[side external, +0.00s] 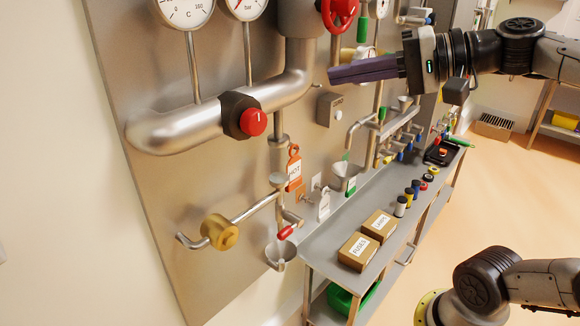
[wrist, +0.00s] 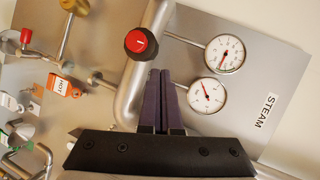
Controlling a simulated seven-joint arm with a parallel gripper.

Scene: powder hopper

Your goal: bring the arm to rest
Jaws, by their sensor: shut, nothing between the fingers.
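My gripper (side external: 333,76) is at the upper middle of the side external view, its purple fingers pointing left toward the steel panel (side external: 110,60). The fingers lie together with nothing between them. In the wrist view the gripper (wrist: 160,74) also shows shut, in front of the thick steel pipe (wrist: 133,90). The pipe carries a red knob (wrist: 136,41), which shows in the side external view (side external: 253,122) left of and below my fingers. I see no contact between the fingers and the panel's parts, though the exact gap is hard to tell.
Two gauges (wrist: 225,54) sit by the pipe. A red handwheel (side external: 340,12) is near my fingers. An orange HOT tag (side external: 293,168) hangs below the pipe. A steel shelf (side external: 325,237) holds a FUSES box (side external: 357,251), a LAMPS box (side external: 379,225) and small cylinders. Open floor (side external: 500,200) lies to the right.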

